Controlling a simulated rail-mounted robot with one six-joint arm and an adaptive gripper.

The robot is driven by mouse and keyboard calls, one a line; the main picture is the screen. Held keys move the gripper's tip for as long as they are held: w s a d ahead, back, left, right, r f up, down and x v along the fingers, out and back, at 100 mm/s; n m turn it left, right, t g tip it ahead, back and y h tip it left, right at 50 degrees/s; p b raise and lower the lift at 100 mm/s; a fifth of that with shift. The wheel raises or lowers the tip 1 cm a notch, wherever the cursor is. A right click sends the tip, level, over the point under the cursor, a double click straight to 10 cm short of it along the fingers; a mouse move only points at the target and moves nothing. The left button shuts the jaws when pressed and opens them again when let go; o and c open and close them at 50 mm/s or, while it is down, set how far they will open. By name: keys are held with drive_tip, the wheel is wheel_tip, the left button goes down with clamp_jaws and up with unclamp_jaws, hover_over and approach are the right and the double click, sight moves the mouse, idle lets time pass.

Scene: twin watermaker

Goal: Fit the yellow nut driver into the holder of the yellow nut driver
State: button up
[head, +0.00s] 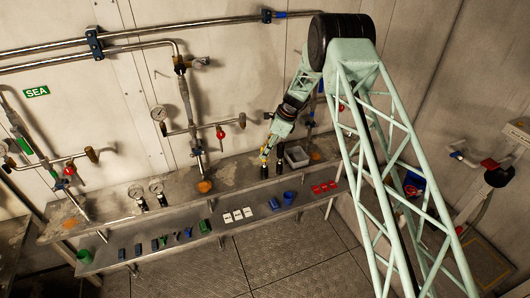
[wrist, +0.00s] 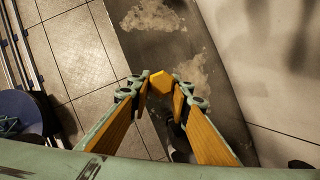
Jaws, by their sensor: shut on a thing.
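My gripper (wrist: 160,88) is shut on a yellow piece (wrist: 161,82), which looks like the yellow nut driver seen end-on between the fingertips in the wrist view. Its lower part is mostly hidden by the fingers. In the head view my gripper (head: 267,153) points down over the upper grey shelf, left of a grey bin. Dark upright shapes show just below the gripper there, too small to tell apart. I cannot pick out the holder of the yellow nut driver with certainty in either view.
The grey bin (head: 296,156) stands close to the gripper. The lower shelf carries white blocks (head: 237,215), red blocks (head: 324,187), a blue cup (head: 289,197), a green cup (head: 84,256) and several small blue and green pieces. Pipes with gauges and valves (head: 220,133) line the wall behind.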

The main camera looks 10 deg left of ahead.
drive_tip(key=shift+f, duration=0.3)
drive_tip(key=o, duration=0.8)
drive_tip(key=shift+o, duration=0.2)
drive_tip(key=shift+r, duration=0.1)
drive_tip(key=v, duration=1.2)
idle(0.5)
